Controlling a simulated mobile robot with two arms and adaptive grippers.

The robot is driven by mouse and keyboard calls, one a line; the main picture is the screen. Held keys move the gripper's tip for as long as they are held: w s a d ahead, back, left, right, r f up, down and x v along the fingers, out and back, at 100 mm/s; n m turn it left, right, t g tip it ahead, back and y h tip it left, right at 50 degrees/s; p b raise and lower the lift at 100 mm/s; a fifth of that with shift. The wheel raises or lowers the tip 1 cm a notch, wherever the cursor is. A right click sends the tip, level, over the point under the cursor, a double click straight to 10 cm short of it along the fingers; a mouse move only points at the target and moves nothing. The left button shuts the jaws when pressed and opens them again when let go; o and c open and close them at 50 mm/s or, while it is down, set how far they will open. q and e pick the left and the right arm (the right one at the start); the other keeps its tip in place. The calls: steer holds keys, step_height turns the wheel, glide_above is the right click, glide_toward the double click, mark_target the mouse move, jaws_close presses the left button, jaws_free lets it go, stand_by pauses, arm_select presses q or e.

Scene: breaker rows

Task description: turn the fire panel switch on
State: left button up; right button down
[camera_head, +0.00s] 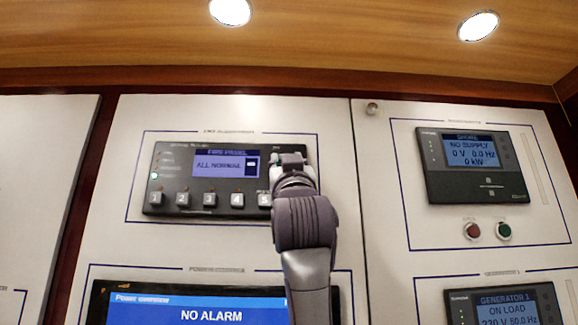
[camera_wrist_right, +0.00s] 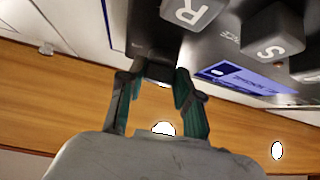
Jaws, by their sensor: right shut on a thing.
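The fire panel (camera_head: 172,180) is a dark box on a white wall plate. Its screen (camera_head: 226,164) reads "FIRE PANEL" and "ALL NORMAL", above a row of numbered buttons. My right gripper (camera_head: 289,158) is at the panel's right end and covers that part, so the switch is hidden in the head view. In the right wrist view the two fingers of my right gripper (camera_wrist_right: 160,80) are closed about a small dark piece (camera_wrist_right: 157,70) at the panel's face, which looks like the switch. Its exact position is hard to tell. My left gripper is not in view.
A power overview screen (camera_head: 200,302) reading "NO ALARM" is below the fire panel. A shore supply display (camera_head: 476,165) with a red button (camera_head: 473,231) and a green button (camera_head: 504,231) is to the right. Panel keys (camera_wrist_right: 275,32) lie close beside my gripper.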

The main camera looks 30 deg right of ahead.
steer(key=shift+a+m+g+h, duration=0.1)
steer(key=shift+m+g+h, duration=0.5)
steer(key=shift+m+h, duration=0.65)
steer(key=c, duration=0.8)
jaws_free()
steer(key=shift+w, duration=0.1)
steer(key=v, duration=1.2)
